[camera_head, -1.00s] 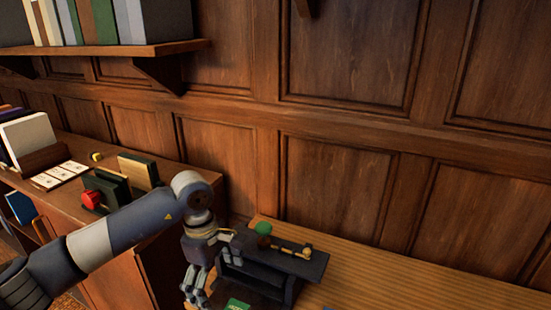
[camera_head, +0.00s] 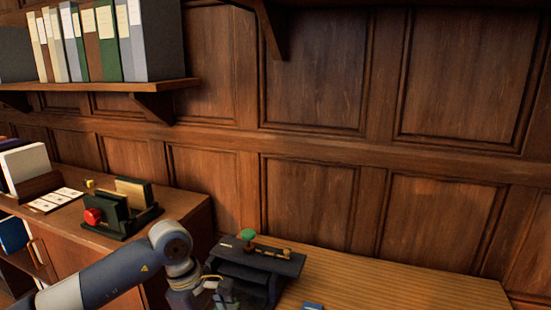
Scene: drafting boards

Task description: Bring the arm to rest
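My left arm comes in from the lower left and bends down at the wrist, in front of the left end of the desk (camera_head: 390,288). Its gripper is cut off by the bottom edge of the picture, so its fingers do not show. The wrist is close to the left side of a dark two-level tray stand (camera_head: 257,262). A green-topped knob (camera_head: 248,235) and a small brass item (camera_head: 273,252) are on top of the stand. My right arm and gripper are not in view.
A wooden cabinet (camera_head: 185,206) at left carries a dark holder with upright boards (camera_head: 117,217), a red object (camera_head: 92,216) and white cards (camera_head: 55,200). A shelf (camera_head: 105,86) with binders (camera_head: 88,42) hangs above. A blue item (camera_head: 312,305) lies at the desk's front. The desk's right is clear.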

